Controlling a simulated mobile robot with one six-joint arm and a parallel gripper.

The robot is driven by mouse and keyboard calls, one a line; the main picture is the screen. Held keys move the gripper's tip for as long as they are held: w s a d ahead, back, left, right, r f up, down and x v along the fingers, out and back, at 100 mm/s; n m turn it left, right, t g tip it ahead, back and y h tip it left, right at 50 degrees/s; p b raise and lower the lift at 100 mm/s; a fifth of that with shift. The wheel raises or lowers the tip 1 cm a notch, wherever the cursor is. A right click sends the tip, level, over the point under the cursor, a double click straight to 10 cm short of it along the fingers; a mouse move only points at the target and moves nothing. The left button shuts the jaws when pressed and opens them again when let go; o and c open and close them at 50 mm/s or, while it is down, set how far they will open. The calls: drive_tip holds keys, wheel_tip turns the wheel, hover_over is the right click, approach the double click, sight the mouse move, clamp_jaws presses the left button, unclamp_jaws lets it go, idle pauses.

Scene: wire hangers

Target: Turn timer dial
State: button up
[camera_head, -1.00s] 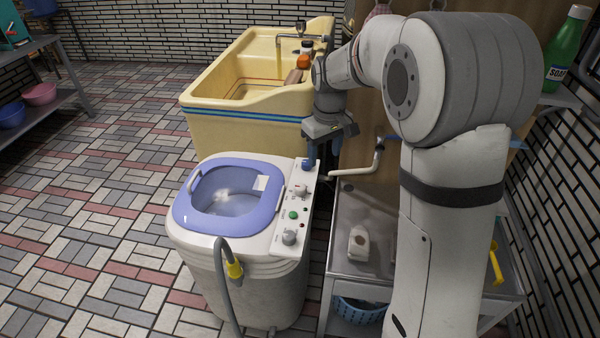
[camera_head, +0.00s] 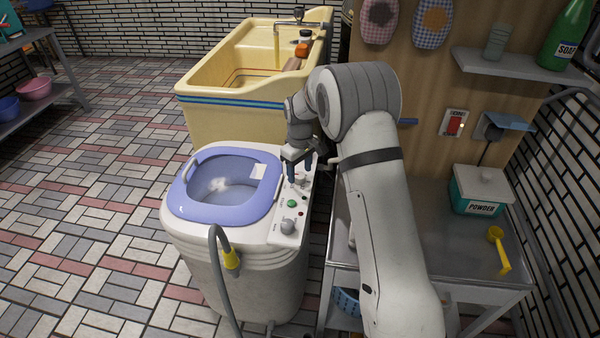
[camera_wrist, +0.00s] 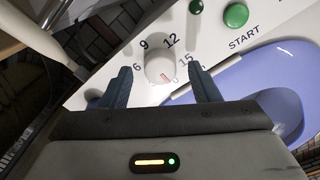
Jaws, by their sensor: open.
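The timer dial (camera_wrist: 160,69) is a white knob with a red mark, ringed by numbers such as 6, 9, 12 and 15. It sits on the white control panel (camera_head: 272,238) of the washing machine. My gripper (camera_wrist: 164,84) is open in the wrist view, with one blue finger on each side of the dial and a gap on both sides. In the head view my gripper (camera_head: 300,176) is over the far part of the panel and hides much of that dial. A green START button (camera_wrist: 236,15) is beside the dial, with another knob (camera_head: 288,226) nearer the front.
The washer's blue lid (camera_head: 228,213) is left of the panel. A grey hose (camera_head: 221,275) hangs at its front. A yellow sink (camera_head: 215,107) stands behind. A metal table (camera_head: 455,265) with a powder box (camera_head: 482,192) is at right.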

drive_tip(key=shift+f, duration=0.4)
drive_tip(key=shift+c, duration=0.5)
drive_tip(key=c, duration=0.9)
